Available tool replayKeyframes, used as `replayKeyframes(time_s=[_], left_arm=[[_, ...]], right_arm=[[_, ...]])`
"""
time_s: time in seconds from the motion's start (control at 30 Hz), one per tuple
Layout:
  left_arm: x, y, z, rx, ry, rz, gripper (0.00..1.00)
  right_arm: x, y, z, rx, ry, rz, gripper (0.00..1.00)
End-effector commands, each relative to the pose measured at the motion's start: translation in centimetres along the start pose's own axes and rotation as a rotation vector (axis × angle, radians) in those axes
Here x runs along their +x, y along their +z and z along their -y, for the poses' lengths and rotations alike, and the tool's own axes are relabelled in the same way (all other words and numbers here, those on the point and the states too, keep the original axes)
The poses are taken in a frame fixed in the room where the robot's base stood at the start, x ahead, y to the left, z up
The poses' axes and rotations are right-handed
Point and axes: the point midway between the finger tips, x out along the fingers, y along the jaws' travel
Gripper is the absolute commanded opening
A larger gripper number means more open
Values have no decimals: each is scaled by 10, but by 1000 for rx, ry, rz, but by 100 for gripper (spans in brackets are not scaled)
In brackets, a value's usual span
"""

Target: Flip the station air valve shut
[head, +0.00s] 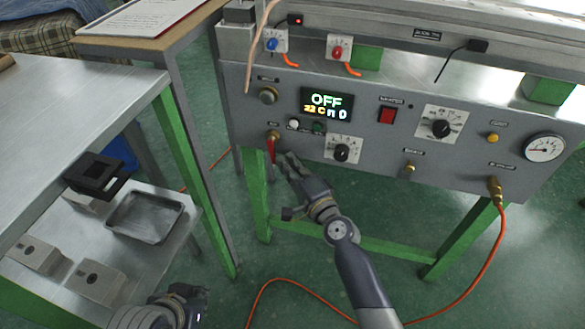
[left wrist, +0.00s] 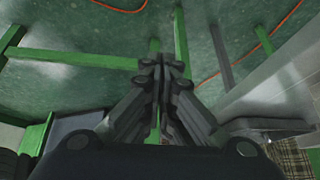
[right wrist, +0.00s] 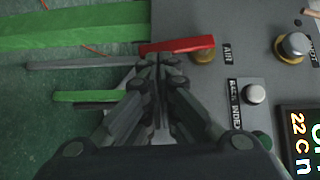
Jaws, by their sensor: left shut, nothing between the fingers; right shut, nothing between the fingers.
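The station air valve is a red lever (head: 271,150) on a brass fitting at the left of the grey panel, below the round knob. In the head view the lever hangs straight down. In the right wrist view the red lever (right wrist: 180,45) lies beside the "AIR" label. My right gripper (head: 284,158) is shut and empty, its tips just right of the lever. In the right wrist view the tips (right wrist: 158,60) are close against the lever's edge; I cannot tell whether they touch. My left gripper (head: 190,292) is shut and empty at the lower left, away from the panel.
The panel's display (head: 327,104) reads OFF. A red switch (head: 387,116), dials and a gauge (head: 544,147) are further right. An orange hose (head: 492,255) hangs from a brass fitting at the right. A metal tray (head: 146,216) sits on the left shelf.

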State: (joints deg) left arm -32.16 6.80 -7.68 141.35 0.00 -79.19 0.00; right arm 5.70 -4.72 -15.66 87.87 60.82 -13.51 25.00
Motion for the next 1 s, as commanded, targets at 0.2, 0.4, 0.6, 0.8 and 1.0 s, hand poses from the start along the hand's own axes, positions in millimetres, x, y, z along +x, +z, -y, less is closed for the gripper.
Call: replayKeyframes(time_s=[0.2, 0.4, 0.6, 0.8, 1.0], left_arm=[[8, -54, -7, 6, 14, -249, 0], [4, -87, -11, 9, 22, -401, 0], [1, -95, -12, 9, 24, -438, 0], [1, -95, -12, 9, 24, -436, 0], [2, -94, -12, 9, 23, -431, 0]], right_arm=[[2, 2, -5, 28, -27, 1, 0], [2, 2, -4, 44, -43, 1, 0], [2, 2, -3, 49, -46, 1, 0], [2, 3, -3, 48, -46, 1, 0], [2, 2, -3, 47, -46, 1, 0]])
